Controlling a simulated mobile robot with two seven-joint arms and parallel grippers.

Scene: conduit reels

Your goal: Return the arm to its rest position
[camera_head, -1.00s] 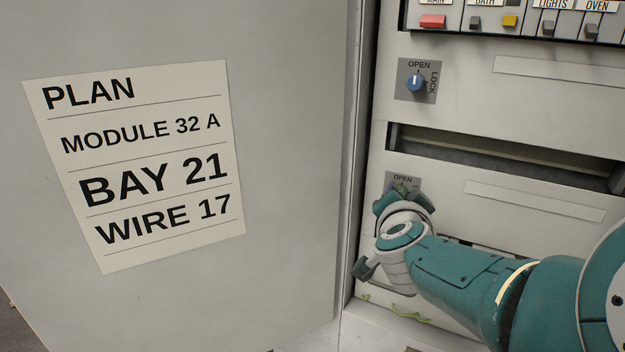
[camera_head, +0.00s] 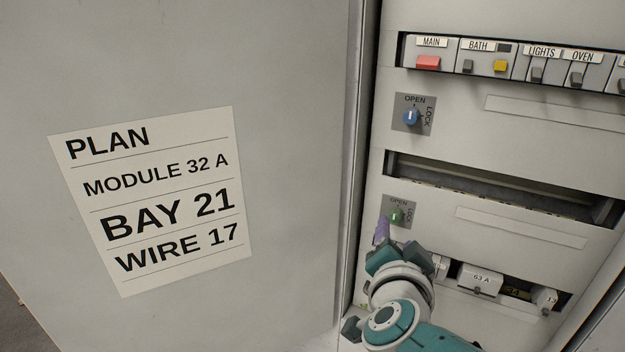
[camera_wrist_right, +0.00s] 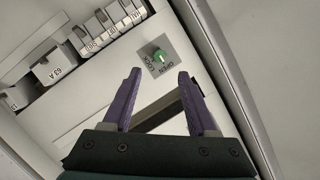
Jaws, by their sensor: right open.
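My right gripper (camera_head: 392,245) is in front of the cabinet, just below the lower lock plate. It is open and empty. In the right wrist view its two purple fingers (camera_wrist_right: 157,98) stand apart, with the green knob (camera_wrist_right: 159,56) beyond and between them, not touched. The green knob also shows in the head view (camera_head: 397,215) on its plate marked OPEN and LOCK, pointer roughly upright. The upper blue knob (camera_head: 411,117) points toward OPEN. My left gripper is not in view.
The open door (camera_head: 290,120) at left carries a paper plan (camera_head: 160,200) reading module 32 A, bay 21, wire 17. The top breaker row (camera_head: 520,62) has an empty slot (camera_head: 500,190) below it. Modules, one marked 63 A (camera_head: 480,279), sit in the lower row.

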